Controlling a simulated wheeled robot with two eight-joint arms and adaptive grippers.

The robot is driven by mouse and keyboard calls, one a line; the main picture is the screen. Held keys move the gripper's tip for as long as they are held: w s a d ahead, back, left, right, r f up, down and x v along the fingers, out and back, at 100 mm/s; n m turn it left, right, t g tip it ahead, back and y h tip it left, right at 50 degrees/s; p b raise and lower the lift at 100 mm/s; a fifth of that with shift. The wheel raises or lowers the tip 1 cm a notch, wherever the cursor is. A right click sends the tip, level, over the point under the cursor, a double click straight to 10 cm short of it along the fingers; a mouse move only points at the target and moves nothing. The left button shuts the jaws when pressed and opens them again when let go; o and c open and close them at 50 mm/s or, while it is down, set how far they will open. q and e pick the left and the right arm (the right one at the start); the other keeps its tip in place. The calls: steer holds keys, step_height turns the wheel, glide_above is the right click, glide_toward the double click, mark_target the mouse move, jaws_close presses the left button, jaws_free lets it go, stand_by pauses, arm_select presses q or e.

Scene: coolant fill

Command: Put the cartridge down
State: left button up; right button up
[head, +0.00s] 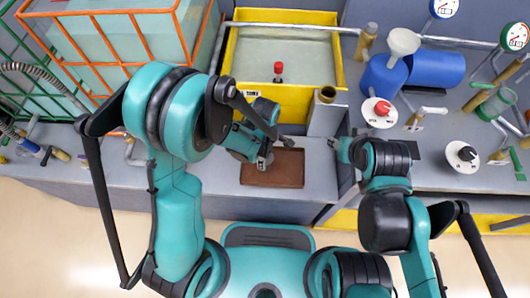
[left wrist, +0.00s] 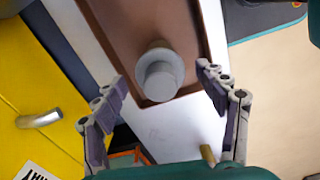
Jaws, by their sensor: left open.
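A pale grey cylinder, which looks like the cartridge (left wrist: 158,75), stands on the brown tray (left wrist: 190,20) in the left wrist view, near the tray's edge. In the head view the tray (head: 285,180) lies on the grey bench, and I cannot make out the cartridge there, as my left gripper covers that spot. My left gripper (head: 274,153) is over the back left part of the tray. Its fingers are open, one on each side of the cartridge, with gaps showing. My right gripper (head: 334,143) is right of the tray; its jaws are too small to read.
A yellow tank (head: 300,100) of liquid with a red-topped item stands behind the tray. A brown-topped post (head: 326,96) is at its right corner. Blue containers (head: 436,68), a white funnel (head: 403,41) and gauges are at the right. A caged tank (head: 120,45) is at the left.

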arm_select(q)
step_height(320, 180, up, 12)
steer(key=p, duration=0.5)
steer(key=s+a+r+m+t, duration=0.3)
steer(key=a+r+m, duration=0.4)
steer(key=m, duration=0.1)
steer(key=s+a+r+m+t, duration=0.3)
steer(key=a+r+m+t, duration=0.1)
steer(key=a+r+m, duration=0.3)
steer(key=shift+a+r+m, duration=0.4)
steer(key=shift+m, duration=0.2)
steer(key=shift+s, duration=0.1)
